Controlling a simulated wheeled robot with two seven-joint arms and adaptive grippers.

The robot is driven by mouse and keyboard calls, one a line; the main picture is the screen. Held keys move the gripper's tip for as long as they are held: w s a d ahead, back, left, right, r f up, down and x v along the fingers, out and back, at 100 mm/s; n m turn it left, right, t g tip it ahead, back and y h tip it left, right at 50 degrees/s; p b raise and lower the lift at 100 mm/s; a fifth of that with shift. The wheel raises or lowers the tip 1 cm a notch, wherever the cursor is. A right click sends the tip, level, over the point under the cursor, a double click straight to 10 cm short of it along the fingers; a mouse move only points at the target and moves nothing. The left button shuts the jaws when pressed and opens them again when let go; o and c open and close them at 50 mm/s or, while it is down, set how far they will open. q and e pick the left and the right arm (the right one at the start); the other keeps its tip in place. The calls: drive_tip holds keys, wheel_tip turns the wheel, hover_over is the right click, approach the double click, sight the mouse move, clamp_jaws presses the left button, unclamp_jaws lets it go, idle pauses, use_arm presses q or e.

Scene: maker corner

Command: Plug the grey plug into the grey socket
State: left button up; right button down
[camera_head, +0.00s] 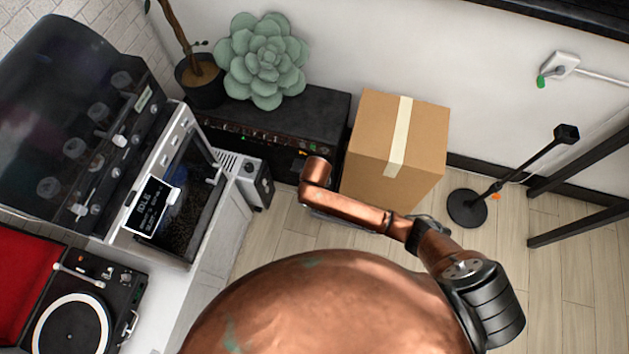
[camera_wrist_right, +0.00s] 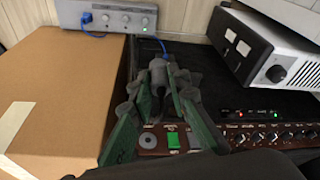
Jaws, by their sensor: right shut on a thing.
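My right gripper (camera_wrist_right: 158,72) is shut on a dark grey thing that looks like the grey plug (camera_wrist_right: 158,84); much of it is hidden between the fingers. It is over the black amplifier box in the wrist view. A brown panel along the box's edge carries a grey square (camera_wrist_right: 148,141), a green square (camera_wrist_right: 173,140) and another grey square (camera_wrist_right: 195,140). I cannot tell which grey one is the grey socket. The held thing looks apart from the panel. In the head view my right arm reaches over the box, and its gripper is hidden. My left gripper is not in view.
A cardboard box (camera_head: 395,145) stands close beside the black box (camera_head: 275,130). A plant (camera_head: 264,60) stands on the black box.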

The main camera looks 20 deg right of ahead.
idle(0.3)
wheel_tip(320, 180, up, 18)
drive_tip(key=w+d, duration=0.2)
drive_tip(key=d, duration=0.1)
drive_tip(key=s+d+r+n, duration=0.1)
drive_tip(key=s+r, duration=0.2)
drive_tip(key=r, duration=0.3)
drive_tip(key=s+d+r+n, duration=0.1)
drive_tip(key=s+r, duration=0.3)
drive_tip(key=r, duration=0.3)
drive_tip(key=shift+d+r+y, duration=0.2)
drive_tip(key=shift+d+y, duration=0.05)
drive_tip(key=shift+y, duration=0.05)
